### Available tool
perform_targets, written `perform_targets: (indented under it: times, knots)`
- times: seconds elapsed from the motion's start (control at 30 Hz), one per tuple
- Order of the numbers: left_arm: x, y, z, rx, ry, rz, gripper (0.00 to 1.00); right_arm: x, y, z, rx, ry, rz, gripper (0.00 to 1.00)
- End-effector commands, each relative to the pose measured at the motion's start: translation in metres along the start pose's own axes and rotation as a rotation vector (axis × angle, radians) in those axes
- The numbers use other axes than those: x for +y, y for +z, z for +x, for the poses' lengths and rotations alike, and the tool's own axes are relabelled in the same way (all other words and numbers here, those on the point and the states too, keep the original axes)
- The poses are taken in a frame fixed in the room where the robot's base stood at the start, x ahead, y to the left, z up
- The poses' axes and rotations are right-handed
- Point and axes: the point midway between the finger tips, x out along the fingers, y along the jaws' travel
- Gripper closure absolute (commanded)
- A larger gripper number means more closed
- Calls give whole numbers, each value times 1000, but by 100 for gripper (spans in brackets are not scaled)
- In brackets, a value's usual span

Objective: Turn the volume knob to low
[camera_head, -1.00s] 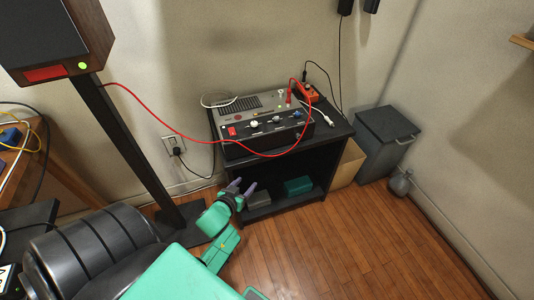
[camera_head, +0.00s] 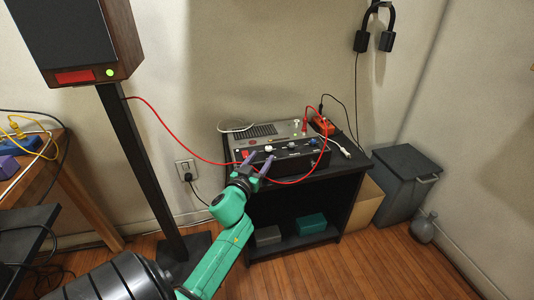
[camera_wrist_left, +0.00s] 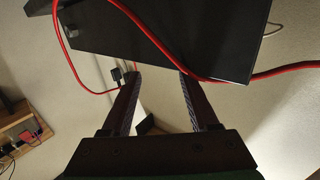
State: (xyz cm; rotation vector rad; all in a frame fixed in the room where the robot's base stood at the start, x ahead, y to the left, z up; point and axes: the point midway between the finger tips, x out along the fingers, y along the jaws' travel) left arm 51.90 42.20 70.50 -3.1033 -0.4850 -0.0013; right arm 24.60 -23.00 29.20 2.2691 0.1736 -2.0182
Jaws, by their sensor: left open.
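The amplifier (camera_head: 290,158) is a dark box with a grey top on a black stand. Its front panel carries a red switch (camera_head: 242,154) at the left and several knobs, among them a pale knob (camera_head: 268,149) and a blue one (camera_head: 313,141). The labels are too small to read, so I cannot tell which is the volume knob or where it points. My left gripper (camera_head: 262,160) is open and empty, its purple fingertips just in front of the panel's left part. In the left wrist view the open fingers (camera_wrist_left: 160,95) show below a dark box (camera_wrist_left: 170,35). My right gripper is not in view.
A red cable (camera_head: 185,152) runs from the speaker (camera_head: 80,40) past the amplifier's front and my fingers. An orange box (camera_head: 323,125) sits at the stand's back right. A grey bin (camera_head: 405,185) stands to the right. The floor in front is clear.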

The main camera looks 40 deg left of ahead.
Motion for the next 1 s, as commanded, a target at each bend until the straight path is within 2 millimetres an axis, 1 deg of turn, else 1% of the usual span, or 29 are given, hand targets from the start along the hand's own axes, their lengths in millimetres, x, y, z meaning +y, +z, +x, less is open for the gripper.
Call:
perform_targets:
  times: [0.03,0.1,0.2,0.33,0.53,0.57,0.6,0.67,0.7,1.0]
  knots:
    - [1,1,14,3,2,1,39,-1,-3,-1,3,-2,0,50]
    - [0,1,30,2,0,2,39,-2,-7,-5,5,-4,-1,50]
    - [1,2,45,1,2,0,39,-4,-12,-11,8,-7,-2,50]
    - [0,1,54,-1,1,1,39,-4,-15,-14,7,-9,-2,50]
    - [0,1,54,-2,1,0,39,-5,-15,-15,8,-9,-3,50]
    - [0,1,54,-2,1,0,47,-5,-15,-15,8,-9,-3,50]
    - [0,1,54,-2,1,0,62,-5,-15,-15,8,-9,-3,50]
    - [1,1,54,-2,1,0,85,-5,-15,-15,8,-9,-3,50]
    - [1,1,54,-2,1,0,100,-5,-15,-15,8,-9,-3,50]
    - [1,2,54,-2,-8,-2,100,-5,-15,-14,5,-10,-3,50]
